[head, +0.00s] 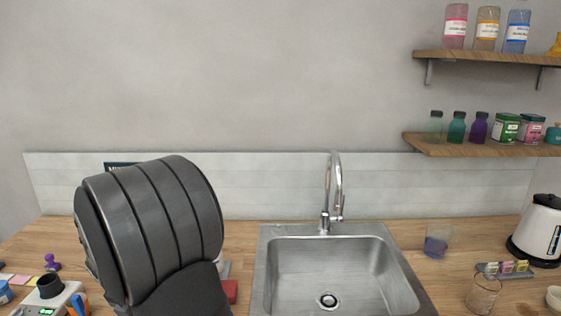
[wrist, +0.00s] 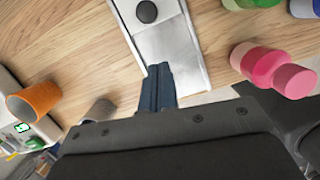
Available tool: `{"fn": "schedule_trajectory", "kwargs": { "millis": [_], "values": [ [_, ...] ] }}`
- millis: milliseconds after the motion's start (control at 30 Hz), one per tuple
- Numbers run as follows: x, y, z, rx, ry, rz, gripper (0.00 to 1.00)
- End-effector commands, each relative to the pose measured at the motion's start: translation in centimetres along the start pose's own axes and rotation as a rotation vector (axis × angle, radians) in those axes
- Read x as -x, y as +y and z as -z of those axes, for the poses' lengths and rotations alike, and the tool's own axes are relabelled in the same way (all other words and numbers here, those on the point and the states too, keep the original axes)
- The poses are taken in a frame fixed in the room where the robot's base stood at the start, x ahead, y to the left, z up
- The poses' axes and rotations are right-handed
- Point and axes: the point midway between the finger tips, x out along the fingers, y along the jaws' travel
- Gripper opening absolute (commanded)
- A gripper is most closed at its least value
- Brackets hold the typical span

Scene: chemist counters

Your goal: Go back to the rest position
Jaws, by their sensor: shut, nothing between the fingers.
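My gripper (wrist: 158,72) shows in the wrist view, its two dark blue fingers pressed together with nothing between them. The fingertips overlap the near end of a silver metal plate with a black round knob (wrist: 147,12) in the picture; I cannot tell whether they touch it. In the head view my dark grey arm fills the lower left, and the gripper itself does not show there.
An orange cup (wrist: 35,102) and a white device with a green display (head: 48,299) are on the left. Pink containers (wrist: 265,66) lie at the wrist view's right. A sink (head: 330,275), glass beakers (head: 484,293) and a white kettle (head: 538,228) occupy the counter's middle and right.

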Motion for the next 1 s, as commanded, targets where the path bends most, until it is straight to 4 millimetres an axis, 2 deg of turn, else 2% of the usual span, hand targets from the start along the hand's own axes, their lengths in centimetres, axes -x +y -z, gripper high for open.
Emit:
{"fn": "schedule_trajectory", "kwargs": {
  "millis": [133,400,767,867,1000],
  "values": [
    [-0.6,0.0,-2.4,-0.004,-0.003,-0.001,0.0],
    [-1.1,0.0,-4.0,-0.002,-0.004,-0.002,0.0],
    [-1.1,0.0,-4.1,-0.001,-0.007,-0.003,0.0],
    [-0.8,0.0,-3.5,0.001,-0.007,-0.003,0.0],
    [-0.2,0.1,-1.5,0.003,-0.004,-0.003,0.0]
  ]
}}
